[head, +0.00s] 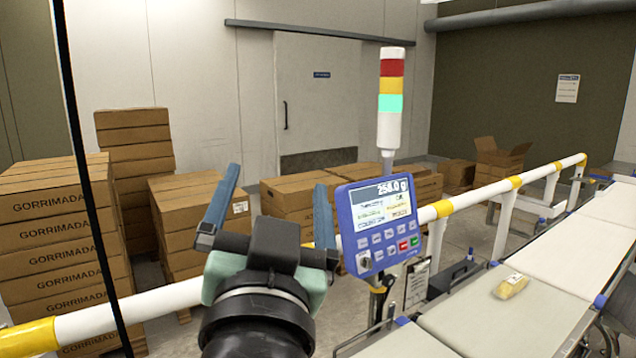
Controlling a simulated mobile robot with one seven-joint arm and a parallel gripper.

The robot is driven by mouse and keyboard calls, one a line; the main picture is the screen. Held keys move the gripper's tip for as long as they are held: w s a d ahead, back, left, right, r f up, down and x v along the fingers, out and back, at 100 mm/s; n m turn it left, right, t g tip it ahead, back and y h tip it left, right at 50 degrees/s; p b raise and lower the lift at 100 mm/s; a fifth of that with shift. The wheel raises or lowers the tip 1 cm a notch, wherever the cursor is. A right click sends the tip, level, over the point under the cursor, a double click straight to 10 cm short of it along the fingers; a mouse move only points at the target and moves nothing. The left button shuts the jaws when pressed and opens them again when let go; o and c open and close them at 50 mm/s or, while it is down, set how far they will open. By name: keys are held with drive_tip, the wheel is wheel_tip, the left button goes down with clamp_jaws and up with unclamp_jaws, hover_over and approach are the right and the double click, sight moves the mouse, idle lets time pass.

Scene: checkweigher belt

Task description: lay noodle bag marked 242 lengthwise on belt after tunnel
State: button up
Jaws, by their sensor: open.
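A small yellow noodle bag (511,286) with a pale label lies on the white belt (480,322) at the lower right. Its marking is too small to read. My gripper (272,203) is in the lower middle with its two blue fingers spread wide and nothing between them. It is well to the left of the bag and apart from it. No tunnel can be made out in this view.
A blue weighing display (378,223) reading about 258.0 g stands just right of my gripper, beside a signal tower (390,98) lit green. A white and yellow rail (465,200) runs behind the belt. Stacked cartons (48,232) fill the left. More belt (580,252) extends up right, clear.

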drive_tip(key=s+d+r+n+t, duration=0.2)
drive_tip(key=s+d+r+t, duration=0.2)
drive_tip(key=s+r, duration=0.7)
drive_tip(key=shift+s+r+n+t+h, duration=0.15)
drive_tip(key=shift+r+n+t+h, duration=0.35)
drive_tip(key=shift+t, duration=0.5)
